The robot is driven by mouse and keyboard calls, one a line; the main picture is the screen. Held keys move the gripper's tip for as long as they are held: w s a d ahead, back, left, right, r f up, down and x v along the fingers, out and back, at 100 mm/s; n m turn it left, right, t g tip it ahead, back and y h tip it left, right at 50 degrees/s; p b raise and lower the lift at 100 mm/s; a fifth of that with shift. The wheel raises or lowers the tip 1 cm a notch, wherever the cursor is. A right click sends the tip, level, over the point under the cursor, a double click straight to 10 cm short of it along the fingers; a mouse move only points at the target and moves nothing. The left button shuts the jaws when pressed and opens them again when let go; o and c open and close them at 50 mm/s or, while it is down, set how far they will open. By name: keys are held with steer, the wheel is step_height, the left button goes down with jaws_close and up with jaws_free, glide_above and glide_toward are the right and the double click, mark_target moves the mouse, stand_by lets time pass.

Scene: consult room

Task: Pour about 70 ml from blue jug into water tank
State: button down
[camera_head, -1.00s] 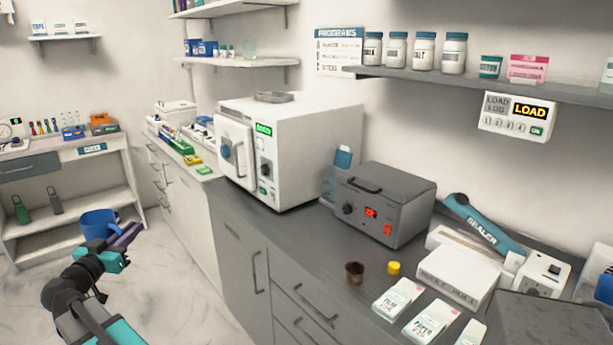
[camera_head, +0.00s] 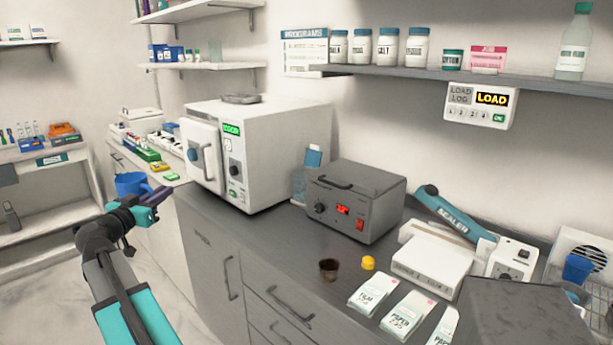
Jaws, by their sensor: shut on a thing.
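The blue jug (camera_head: 130,184) is at the left of the view, held up in front of the counter's left part. My gripper (camera_head: 151,200) is shut on it, at its right side. The jug looks roughly upright; its contents are hidden. A white steriliser (camera_head: 281,165) with a green display stands on the counter to the right of the jug, with a grey lid-like piece (camera_head: 241,98) on top. No thing is clearly marked as the water tank, and I cannot tell whether that grey piece covers it.
The grey counter (camera_head: 265,235) holds a grey box with a red display (camera_head: 355,201), a brown cup (camera_head: 328,268), a yellow cap (camera_head: 368,263) and several cartons (camera_head: 408,312). A shelf (camera_head: 450,75) with jars hangs above. The counter's front edge is near my arm.

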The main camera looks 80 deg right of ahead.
steer(key=s+d+r+m+g+b, duration=0.1)
steer(key=s+d+r+g+b, duration=0.1)
steer(key=s+d+r, duration=0.5)
steer(key=s+d+r+m+g+b, duration=0.1)
steer(key=s+d+b, duration=0.1)
steer(key=s+d, duration=0.65)
steer(key=s+d+r+m+g+b, duration=0.15)
steer(key=s+d+r, duration=0.25)
steer(key=s, duration=0.7)
steer(key=s+d+b, duration=0.2)
steer(key=s+d, duration=0.2)
steer(key=s, duration=0.5)
steer(key=s+d+f+g+b, duration=0.1)
steer(key=s+d, duration=0.3)
steer(key=s, duration=0.5)
steer(key=s+d+f+m+g+y+b, duration=0.1)
steer(key=s+d+b, duration=0.2)
steer(key=s, duration=0.6)
steer(key=shift+d+f, duration=0.25)
steer(key=shift+d, duration=0.55)
steer(key=shift+g, duration=0.25)
